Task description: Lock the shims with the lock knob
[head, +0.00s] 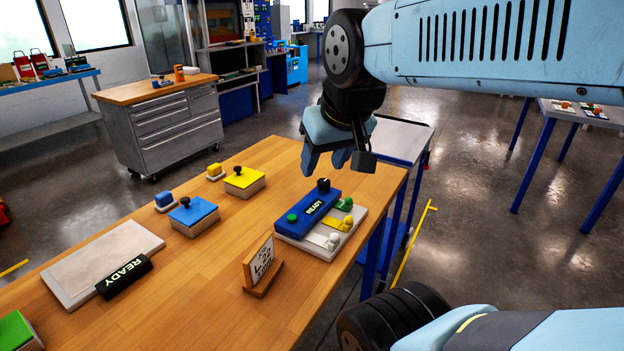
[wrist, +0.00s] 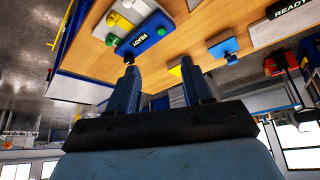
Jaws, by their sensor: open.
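Green (head: 345,204), yellow (head: 340,223) and white (head: 331,241) knobbed pieces, likely the shims, lie in the plate beside the unit. My gripper (head: 326,163) is open and empty above the unit's far end. In the wrist view the unit (wrist: 143,37) shows beyond my fingers (wrist: 163,75).
A card in a wooden stand (head: 262,264) is in front of the unit. To the left are yellow (head: 244,182) and blue (head: 194,215) knobbed blocks, smaller blocks, and a pale plate (head: 98,258) with a black READY display (head: 124,276). The wooden table (head: 190,300) is clear at front centre.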

